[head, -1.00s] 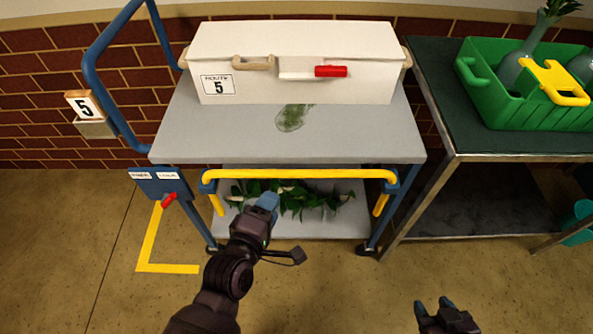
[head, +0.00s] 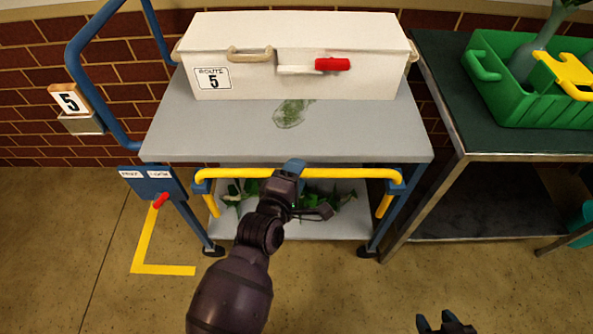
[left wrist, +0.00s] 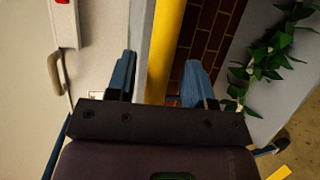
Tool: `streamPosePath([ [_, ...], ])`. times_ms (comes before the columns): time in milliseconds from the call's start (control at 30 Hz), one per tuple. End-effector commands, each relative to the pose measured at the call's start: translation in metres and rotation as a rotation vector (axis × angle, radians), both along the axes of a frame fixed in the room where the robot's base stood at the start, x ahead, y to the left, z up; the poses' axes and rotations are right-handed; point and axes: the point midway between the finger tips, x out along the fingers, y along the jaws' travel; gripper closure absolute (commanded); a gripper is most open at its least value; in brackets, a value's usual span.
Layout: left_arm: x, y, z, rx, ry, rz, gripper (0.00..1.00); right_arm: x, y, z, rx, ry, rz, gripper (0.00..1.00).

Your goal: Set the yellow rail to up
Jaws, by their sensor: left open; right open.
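The yellow rail (head: 240,174) runs across the front of the grey cart (head: 190,135), level just under the top shelf's edge, with blue brackets at both ends. My left gripper (head: 293,166) is open at the middle of the rail. In the left wrist view the yellow rail (left wrist: 165,50) passes between the two blue fingertips of the left gripper (left wrist: 158,78), nearer the left finger. Whether a finger touches it cannot be told. My right gripper (head: 446,322) is open and empty at the bottom edge of the head view.
A white box (head: 300,85) with a red latch (head: 332,64) stands on the cart. Leafy stems (head: 325,196) lie on the lower shelf. A red lever (head: 160,200) is at the cart's left. A table with a green crate (head: 510,105) stands at right.

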Motion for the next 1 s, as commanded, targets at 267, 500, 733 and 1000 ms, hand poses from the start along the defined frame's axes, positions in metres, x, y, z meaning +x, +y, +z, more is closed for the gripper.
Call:
streamPosePath([
  [267,0.0077,-0.0030,-0.0010,0.000,-0.001,0.001,0.52,0.0002,0.0001,0.0013,0.000,-0.002,0.002,0.54],
  [500,0.0075,-0.0029,-0.0008,0.000,-0.001,0.001,0.61,-0.0026,-0.0004,-0.0002,-0.001,0.004,0.000,0.54],
  [733,0.0074,-0.0029,-0.0009,0.000,-0.001,0.001,0.97,-0.0052,-0.0008,-0.0035,-0.002,0.013,0.000,0.54],
  [1000,0.0076,-0.0016,0.0010,0.000,-0.002,0.001,1.00,-0.0046,-0.0004,-0.0022,-0.001,0.010,0.001,0.54],
])
